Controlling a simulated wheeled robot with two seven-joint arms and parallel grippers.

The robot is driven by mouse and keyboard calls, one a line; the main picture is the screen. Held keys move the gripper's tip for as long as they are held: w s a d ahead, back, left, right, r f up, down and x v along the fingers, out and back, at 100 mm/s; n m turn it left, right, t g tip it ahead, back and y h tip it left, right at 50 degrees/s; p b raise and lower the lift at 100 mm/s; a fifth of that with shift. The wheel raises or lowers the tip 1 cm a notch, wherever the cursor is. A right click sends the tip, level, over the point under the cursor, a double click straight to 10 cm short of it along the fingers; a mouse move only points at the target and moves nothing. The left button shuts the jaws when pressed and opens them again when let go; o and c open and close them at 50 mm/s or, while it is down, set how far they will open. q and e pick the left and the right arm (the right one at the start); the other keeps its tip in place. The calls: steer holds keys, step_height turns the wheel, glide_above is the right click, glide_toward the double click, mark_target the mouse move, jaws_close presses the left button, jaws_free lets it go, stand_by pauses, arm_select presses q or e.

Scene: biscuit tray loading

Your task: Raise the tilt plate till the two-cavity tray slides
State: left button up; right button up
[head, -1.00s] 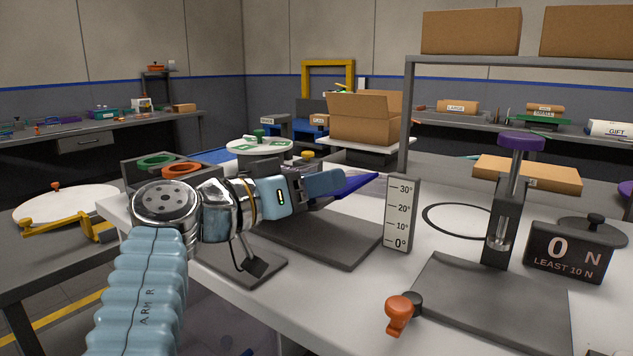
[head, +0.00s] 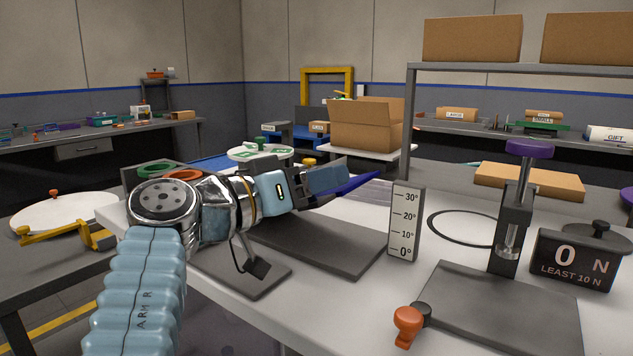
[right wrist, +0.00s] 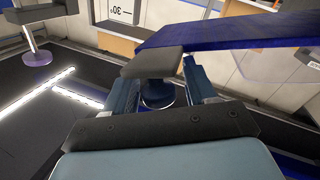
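The tilt plate (head: 358,186) is a dark blue slab seen nearly edge-on in the head view, raised and slanted above its dark grey base (head: 335,248). It also crosses the top of the right wrist view (right wrist: 235,28). My right gripper (head: 318,181) is at the plate's edge. My left gripper is out of view.
An upright angle scale (head: 404,222) stands right of the base. A purple-knobbed press stand (head: 513,215), an orange knob (head: 408,322) and a display (head: 572,258) reading 0 N are farther right. An open carton (head: 365,127) stands behind.

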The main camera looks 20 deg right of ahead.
steer(key=v, duration=1.4)
stand_by(0.6)
